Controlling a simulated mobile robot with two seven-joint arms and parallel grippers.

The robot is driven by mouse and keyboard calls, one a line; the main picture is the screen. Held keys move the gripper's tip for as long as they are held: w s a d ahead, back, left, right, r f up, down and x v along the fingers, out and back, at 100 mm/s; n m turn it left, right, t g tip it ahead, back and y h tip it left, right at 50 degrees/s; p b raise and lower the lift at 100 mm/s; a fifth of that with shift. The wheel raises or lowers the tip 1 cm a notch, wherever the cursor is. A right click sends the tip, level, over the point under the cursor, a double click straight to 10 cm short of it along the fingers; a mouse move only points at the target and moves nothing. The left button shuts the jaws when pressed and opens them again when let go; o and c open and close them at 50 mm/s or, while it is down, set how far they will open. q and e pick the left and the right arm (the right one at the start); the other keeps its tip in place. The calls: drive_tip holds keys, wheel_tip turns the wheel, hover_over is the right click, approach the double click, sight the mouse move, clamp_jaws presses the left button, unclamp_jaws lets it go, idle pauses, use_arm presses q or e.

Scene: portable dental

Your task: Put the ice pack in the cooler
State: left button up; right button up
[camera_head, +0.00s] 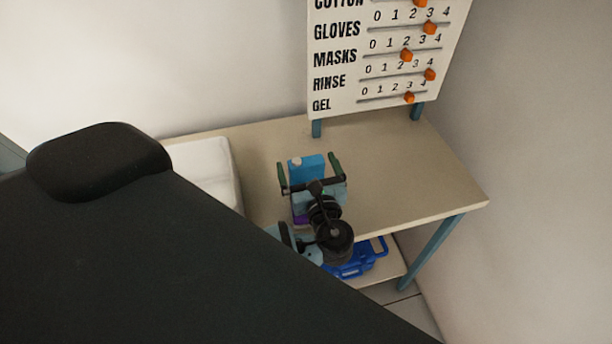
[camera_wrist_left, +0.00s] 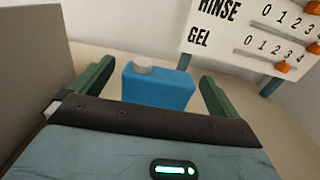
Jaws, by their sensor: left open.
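The ice pack (camera_head: 307,167) is a blue, flat block with a whitish cap, standing on the table. In the left wrist view the ice pack (camera_wrist_left: 160,88) stands upright between the two green fingers, with a gap on each side. My left gripper (camera_head: 308,163) is open around it, with no visible contact; it also shows in the left wrist view (camera_wrist_left: 155,85). A white box (camera_head: 205,165), possibly the cooler, stands at the left of the table, partly hidden by a large dark shape in front. My right gripper is not in view.
The table (camera_head: 400,175) is bare to the right of the gripper. A board with sliders (camera_head: 385,60) stands at the back on blue posts. A blue crate-like item (camera_head: 360,262) sits on the lower shelf. A wall rises at the right.

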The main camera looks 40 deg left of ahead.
use_arm(q)
drive_tip(key=shift+c, duration=0.3)
